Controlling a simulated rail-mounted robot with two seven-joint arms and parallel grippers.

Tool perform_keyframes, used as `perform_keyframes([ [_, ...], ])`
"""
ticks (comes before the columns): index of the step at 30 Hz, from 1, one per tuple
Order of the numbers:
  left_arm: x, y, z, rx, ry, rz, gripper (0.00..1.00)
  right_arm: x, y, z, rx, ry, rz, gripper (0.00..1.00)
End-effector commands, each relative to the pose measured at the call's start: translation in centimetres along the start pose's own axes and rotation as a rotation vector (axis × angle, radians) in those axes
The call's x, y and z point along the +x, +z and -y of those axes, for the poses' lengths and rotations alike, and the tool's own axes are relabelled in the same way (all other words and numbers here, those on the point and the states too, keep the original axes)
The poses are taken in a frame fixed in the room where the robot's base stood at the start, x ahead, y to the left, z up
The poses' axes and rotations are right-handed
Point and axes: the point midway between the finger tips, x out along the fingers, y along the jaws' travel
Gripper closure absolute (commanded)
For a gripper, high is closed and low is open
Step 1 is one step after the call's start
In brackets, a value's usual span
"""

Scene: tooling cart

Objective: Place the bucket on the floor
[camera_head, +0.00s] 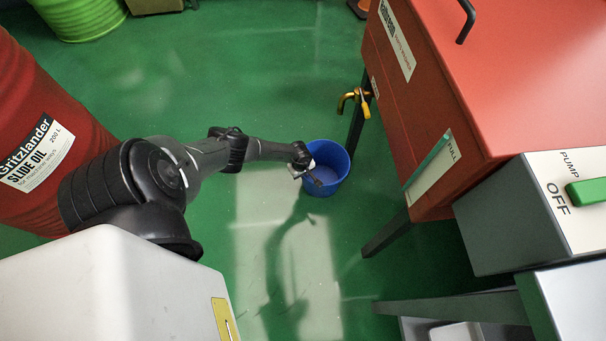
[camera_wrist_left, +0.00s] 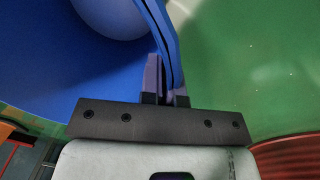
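The blue bucket (camera_head: 338,158) is upright, open end up, near the middle of the head view, left of the red machine. My left arm reaches to it from the left. My left gripper (camera_head: 311,175) is at the bucket's near-left rim. In the left wrist view the bucket (camera_wrist_left: 50,60) fills the left side, and its wall runs between the two fingers of the gripper (camera_wrist_left: 165,85), which look closed on it. The green floor (camera_head: 210,85) lies below; I cannot tell whether the bucket's bottom touches it. My right gripper is not in view.
The red machine (camera_head: 415,110) with a yellow tap (camera_head: 354,100) stands right of the bucket, on dark legs. A red oil drum (camera_head: 40,130) is at the left and a green drum (camera_head: 82,15) at the upper left. Floor around the bucket's left and front is clear.

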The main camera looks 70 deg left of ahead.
Motion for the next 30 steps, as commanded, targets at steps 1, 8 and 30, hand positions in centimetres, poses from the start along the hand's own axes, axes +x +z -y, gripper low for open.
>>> perform_keyframes([
  [1, -0.2, -0.1, -0.1, 0.000, 0.002, 0.000, 1.00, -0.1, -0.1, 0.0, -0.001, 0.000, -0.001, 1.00],
  [8, 0.1, 0.0, -0.1, -0.001, 0.001, 0.001, 0.93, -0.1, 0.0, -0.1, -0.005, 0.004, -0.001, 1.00],
  [30, -2.5, -0.1, -0.1, 0.000, 0.001, -0.002, 0.72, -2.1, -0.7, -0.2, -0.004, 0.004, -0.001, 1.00],
])
